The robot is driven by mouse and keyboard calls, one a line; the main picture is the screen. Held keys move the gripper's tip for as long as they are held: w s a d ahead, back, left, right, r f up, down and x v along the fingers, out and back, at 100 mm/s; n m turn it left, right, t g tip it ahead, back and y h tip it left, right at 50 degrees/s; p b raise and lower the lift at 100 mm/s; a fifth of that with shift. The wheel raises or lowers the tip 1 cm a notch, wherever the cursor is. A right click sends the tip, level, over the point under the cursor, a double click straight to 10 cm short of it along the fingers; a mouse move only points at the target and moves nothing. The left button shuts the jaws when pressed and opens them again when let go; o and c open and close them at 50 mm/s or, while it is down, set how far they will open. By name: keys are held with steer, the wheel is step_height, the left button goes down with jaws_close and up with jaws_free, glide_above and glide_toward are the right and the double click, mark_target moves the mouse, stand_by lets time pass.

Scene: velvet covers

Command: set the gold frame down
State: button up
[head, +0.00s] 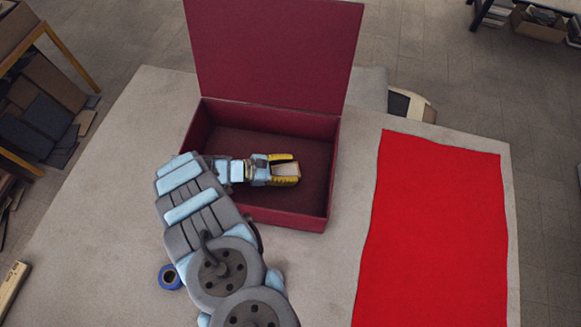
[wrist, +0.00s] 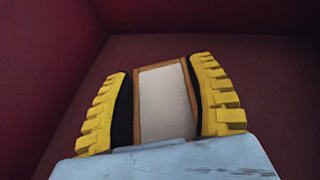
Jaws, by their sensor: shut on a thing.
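The frame (wrist: 165,100), with a gold-brown border and a pale panel, sits between the two yellow fingers of my gripper (wrist: 166,98) in the wrist view. My gripper is shut on it. In the head view, my gripper (head: 284,170) is inside the open dark red box, and the pale frame (head: 287,170) shows between the fingers. The dark red box (head: 270,217) stands on the table with its lid (head: 275,50) raised at the back. I cannot tell whether the frame touches the box floor.
A bright red velvet cloth (head: 433,230) lies flat on the right of the grey table (head: 110,150). A blue tape roll (head: 170,277) lies left of my arm. The box walls surround my gripper. Shelves with boxes stand off the table.

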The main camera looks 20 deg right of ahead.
steer(key=shift+f, duration=0.15)
steer(key=shift+s+f, duration=0.1)
steer(key=shift+f, duration=0.1)
steer(key=o, duration=1.1)
steer(key=shift+r, duration=0.2)
steer(key=shift+r+b, duration=0.4)
steer(key=v, duration=0.7)
steer(key=shift+a+r, duration=0.2)
steer(key=shift+a, duration=0.05)
